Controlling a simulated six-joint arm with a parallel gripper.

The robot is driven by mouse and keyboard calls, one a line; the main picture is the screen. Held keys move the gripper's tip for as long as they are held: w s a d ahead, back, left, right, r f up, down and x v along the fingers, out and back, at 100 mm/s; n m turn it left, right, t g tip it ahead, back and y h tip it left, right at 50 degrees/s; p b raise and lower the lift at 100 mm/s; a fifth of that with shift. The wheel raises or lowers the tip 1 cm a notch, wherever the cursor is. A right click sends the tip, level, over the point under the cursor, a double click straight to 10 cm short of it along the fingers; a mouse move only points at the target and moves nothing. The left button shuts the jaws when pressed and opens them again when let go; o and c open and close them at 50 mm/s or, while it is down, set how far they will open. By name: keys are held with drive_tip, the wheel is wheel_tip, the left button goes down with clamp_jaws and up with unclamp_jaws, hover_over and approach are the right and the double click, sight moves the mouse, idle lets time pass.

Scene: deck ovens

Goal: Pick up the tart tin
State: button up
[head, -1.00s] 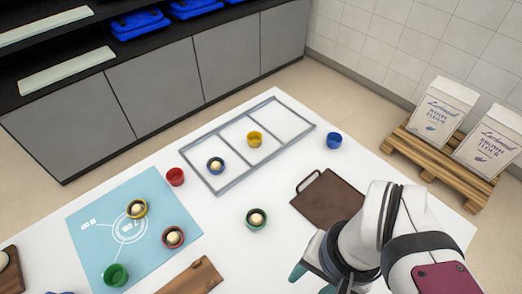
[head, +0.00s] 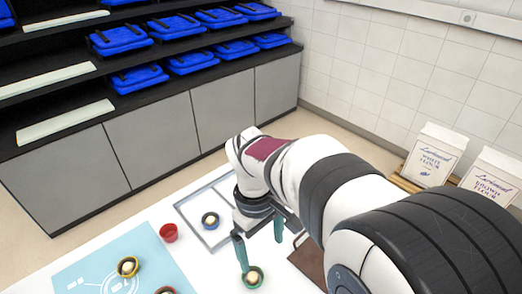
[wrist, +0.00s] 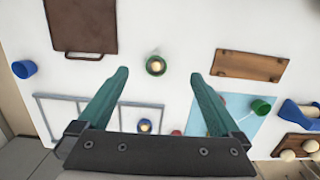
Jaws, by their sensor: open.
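Several small coloured tins stand on the white table. A green tin (head: 252,279) with a pale ball in it is nearest my gripper (head: 259,243); it also shows in the wrist view (wrist: 156,66). My gripper is open and empty above the table, its two teal fingers apart. In the wrist view the green tin appears between the fingertips (wrist: 160,73), apart from both. A blue tin with a ball (head: 210,220) stands in the grey-outlined frame. An empty red tin (head: 169,232) and a yellow tin with a ball (head: 127,266) are farther left.
A dark brown board with a handle (wrist: 85,25) lies beside the green tin. A wooden board (wrist: 250,66), a tipped green tin (wrist: 262,106) and an empty blue tin (wrist: 25,69) are also on the table. Flour bags (head: 433,152) stand at right. White table around the green tin is clear.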

sight(254, 279)
drive_tip(key=w+a+f+n, duration=0.3)
drive_tip(key=a+f+n, duration=0.1)
drive_tip(key=shift+h, duration=0.4)
drive_tip(key=f, duration=0.5)
drive_tip(key=d+f, duration=0.1)
drive_tip(key=f, duration=0.9)
drive_tip(key=shift+d+f, duration=0.1)
drive_tip(key=shift+d, duration=0.1)
drive_tip(key=c, duration=1.4)
